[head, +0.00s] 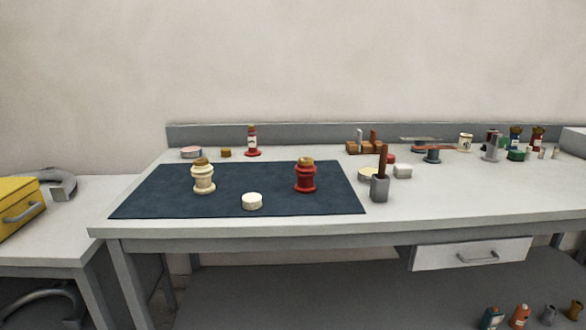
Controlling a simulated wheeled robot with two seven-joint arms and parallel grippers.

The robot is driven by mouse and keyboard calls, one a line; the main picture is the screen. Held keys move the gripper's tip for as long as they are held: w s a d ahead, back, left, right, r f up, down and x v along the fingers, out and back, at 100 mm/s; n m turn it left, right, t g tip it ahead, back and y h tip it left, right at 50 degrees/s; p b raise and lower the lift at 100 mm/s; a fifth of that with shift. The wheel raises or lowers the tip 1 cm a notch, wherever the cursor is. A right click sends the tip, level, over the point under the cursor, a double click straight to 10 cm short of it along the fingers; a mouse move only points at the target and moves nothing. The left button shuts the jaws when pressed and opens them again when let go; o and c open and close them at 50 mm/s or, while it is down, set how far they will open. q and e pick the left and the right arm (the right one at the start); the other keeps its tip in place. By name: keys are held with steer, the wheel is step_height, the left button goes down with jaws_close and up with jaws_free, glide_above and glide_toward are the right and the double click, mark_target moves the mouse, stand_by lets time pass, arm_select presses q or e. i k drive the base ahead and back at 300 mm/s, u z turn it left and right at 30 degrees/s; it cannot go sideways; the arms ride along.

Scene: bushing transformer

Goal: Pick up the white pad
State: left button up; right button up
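A round white pad (252,201) lies on the dark blue mat (150,195), near the mat's front edge. A cream bushing-like piece (203,178) with a brown top stands on the mat to its left. A red piece (305,177) of similar shape with a brown top stands to its right. Another small white block (402,171) lies on the bare table right of the mat. Neither of my grippers shows in the head view.
A grey cup (380,189) with a brown handle stands by the mat's right edge. Tins, bottles and tools line the back of the table (440,196). A yellow case (18,208) sits on the left side table. The mat's front strip is clear around the pad.

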mark_target(399, 170)
steer(key=z, duration=0.75)
steer(key=k, duration=0.95)
steer(key=z, duration=1.75)
steer(key=i, duration=0.45)
steer(key=u, duration=0.95)
steer(key=i, duration=1.3)
steer(key=u, duration=1.05)
